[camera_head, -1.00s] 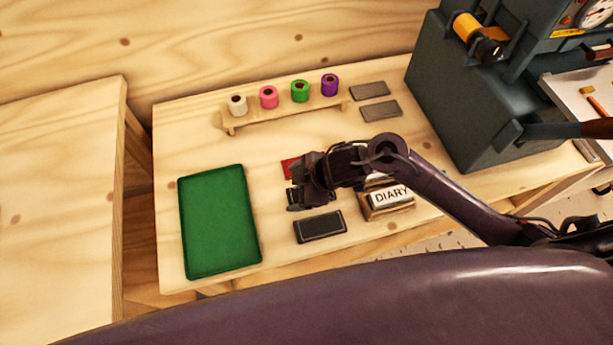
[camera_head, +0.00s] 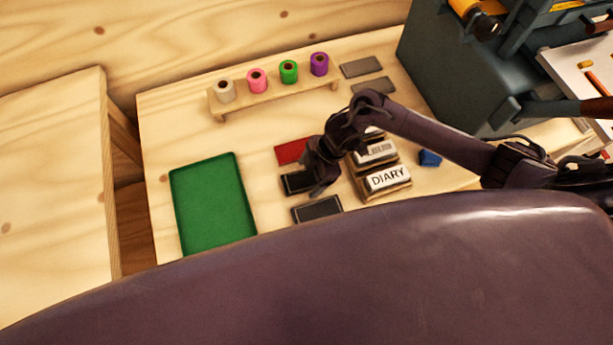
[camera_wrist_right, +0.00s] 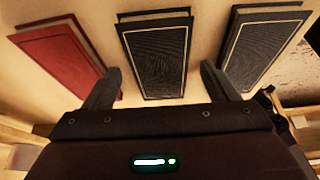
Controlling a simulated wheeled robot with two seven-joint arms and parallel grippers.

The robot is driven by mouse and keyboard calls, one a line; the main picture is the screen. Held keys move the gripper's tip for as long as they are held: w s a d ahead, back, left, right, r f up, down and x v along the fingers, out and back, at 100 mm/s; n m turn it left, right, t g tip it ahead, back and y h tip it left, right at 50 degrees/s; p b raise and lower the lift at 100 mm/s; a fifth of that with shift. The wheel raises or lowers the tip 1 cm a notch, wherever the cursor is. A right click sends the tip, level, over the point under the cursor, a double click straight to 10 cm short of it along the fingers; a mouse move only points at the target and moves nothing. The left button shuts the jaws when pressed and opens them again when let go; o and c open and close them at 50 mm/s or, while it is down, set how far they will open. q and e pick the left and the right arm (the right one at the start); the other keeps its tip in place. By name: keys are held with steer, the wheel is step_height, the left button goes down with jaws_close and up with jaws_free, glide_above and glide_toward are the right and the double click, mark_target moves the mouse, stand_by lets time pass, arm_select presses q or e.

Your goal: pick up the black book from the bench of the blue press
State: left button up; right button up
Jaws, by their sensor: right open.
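Two dark books lie flat on the bench (camera_head: 155,130) of the blue-grey press (camera_head: 445,75). One is the middle dark book (camera_head: 296,183), partly hidden by my right gripper (camera_head: 316,186); the other is the front dark book (camera_head: 316,208). In the right wrist view, the middle dark book (camera_wrist_right: 157,58) looks slightly bluish and the right-hand one (camera_wrist_right: 260,48) plainer black. My right gripper also shows there (camera_wrist_right: 157,72), open and empty, its fingers on either side of the middle book's near end. I cannot tell its height exactly. My left gripper is out of view.
A red book (camera_head: 291,151) lies behind the dark ones. Boxes, one labelled DIARY (camera_head: 388,178), stand just right of the gripper. A green tray (camera_head: 212,205) is to the left, and a rack (camera_head: 275,100) with foil rolls stands behind. A small blue object (camera_head: 430,158) lies right.

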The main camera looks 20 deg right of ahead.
steer(key=c, duration=1)
steer(key=shift+c, duration=0.5)
steer(key=shift+r, duration=0.1)
